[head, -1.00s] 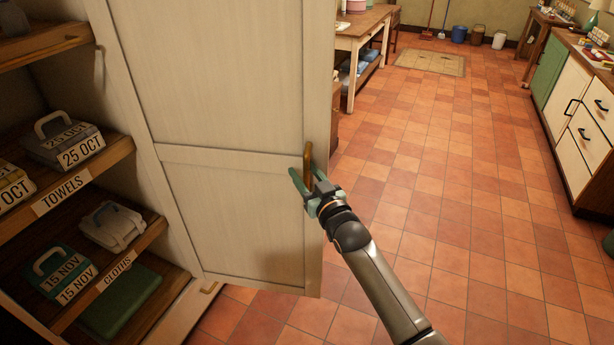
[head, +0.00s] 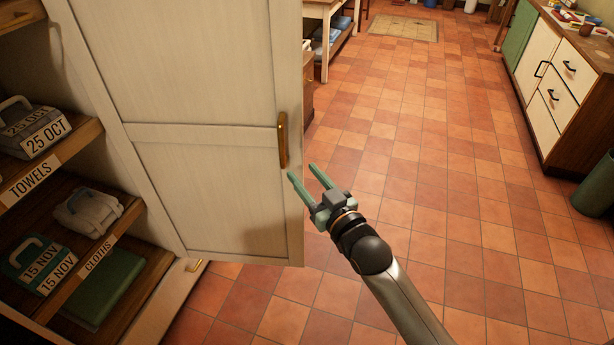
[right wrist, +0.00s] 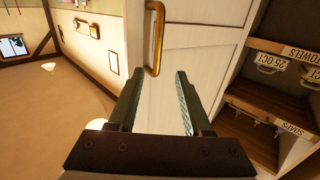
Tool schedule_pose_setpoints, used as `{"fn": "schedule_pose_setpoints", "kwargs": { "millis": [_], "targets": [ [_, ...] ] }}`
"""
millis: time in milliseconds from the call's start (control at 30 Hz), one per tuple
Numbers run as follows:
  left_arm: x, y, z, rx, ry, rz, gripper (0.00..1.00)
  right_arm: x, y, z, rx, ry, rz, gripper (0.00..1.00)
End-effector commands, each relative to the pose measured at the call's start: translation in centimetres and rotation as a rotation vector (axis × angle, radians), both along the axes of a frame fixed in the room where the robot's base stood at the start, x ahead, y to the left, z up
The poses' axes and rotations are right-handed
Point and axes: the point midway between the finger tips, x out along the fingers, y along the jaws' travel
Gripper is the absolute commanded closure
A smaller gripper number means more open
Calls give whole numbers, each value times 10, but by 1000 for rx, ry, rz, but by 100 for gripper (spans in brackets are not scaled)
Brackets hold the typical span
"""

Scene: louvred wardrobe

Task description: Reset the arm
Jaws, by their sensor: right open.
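My right gripper (head: 308,176) is open and empty in the head view, just right of the wardrobe door's edge and below its handle. Its two green fingers also show in the right wrist view (right wrist: 156,82), apart with nothing between them. The cream wardrobe door (head: 205,165) stands open. Its brass handle (head: 283,140) is free of the fingers, and it also shows in the right wrist view (right wrist: 155,38), beyond the fingertips. My left gripper is in neither view.
Wardrobe shelves at left hold dated boxes (head: 35,130), a pale bundle (head: 88,212) and a green folded cloth (head: 105,285). A cabinet (head: 560,85) stands at the far right, with a green bin (head: 597,188) near it. The tiled floor (head: 430,170) between is clear.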

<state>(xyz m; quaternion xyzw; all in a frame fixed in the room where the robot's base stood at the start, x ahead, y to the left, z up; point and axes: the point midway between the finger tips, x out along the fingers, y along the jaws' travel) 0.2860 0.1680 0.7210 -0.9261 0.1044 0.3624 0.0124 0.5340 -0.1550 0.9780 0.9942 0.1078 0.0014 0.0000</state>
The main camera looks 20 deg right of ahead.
Motion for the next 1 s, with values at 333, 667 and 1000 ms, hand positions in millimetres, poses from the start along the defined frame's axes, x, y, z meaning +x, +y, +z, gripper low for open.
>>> {"fn": "schedule_pose_setpoints", "kwargs": {
  "millis": [333,667,1000],
  "targets": [
    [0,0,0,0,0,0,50,0,0,0,-1,-1,0,50],
    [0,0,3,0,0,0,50,-33,-3,-58,-18,140,-5,50],
    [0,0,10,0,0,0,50,-191,-11,-214,-84,604,-1,50]
  ]
}}
